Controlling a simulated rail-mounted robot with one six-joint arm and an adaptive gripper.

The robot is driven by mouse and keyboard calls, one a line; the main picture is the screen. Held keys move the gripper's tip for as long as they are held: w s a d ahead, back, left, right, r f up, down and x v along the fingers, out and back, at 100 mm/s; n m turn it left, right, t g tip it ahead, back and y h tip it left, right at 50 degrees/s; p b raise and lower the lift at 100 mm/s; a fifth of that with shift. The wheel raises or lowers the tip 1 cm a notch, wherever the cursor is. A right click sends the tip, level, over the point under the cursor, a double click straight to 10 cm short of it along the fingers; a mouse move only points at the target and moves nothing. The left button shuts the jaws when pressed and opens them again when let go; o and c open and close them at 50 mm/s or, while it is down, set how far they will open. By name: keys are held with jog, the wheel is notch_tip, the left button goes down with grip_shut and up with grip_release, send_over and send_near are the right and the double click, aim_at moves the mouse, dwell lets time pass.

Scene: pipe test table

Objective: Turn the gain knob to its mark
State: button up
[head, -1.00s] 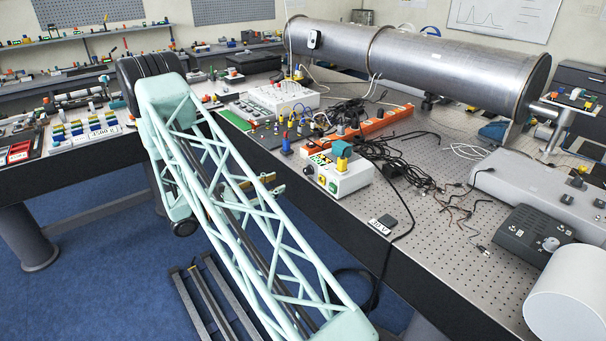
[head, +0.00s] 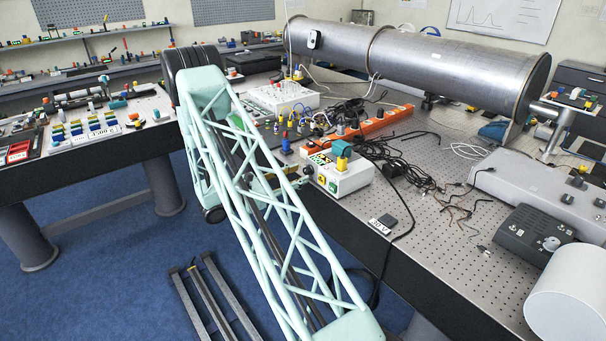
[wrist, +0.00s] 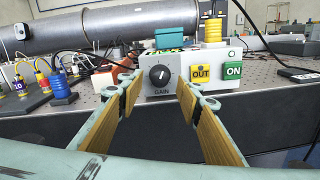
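The gain knob (wrist: 160,75) is a round black dial with a light pointer line, on the front of a pale control box (wrist: 152,91) above the word GAIN. I cannot make out its target mark. The box also shows in the head view (head: 350,181), at the table's front edge. My gripper (wrist: 159,92) is open and empty in the wrist view. Its two wood-coloured finger pads stand left and right of the knob, nearer the camera and apart from it. In the head view my gripper is partly hidden by my lattice arm.
A yellow OUT button (wrist: 201,72) and a green ON button (wrist: 233,70) sit right of the knob. Blue and yellow connectors (wrist: 62,88) stand at left. Loose black cables (head: 405,170) and a small dark block (head: 388,221) lie on the perforated table.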

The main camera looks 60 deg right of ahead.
aim_at(305, 172)
jog(key=shift+x, duration=1.55)
jog(key=c, duration=0.9)
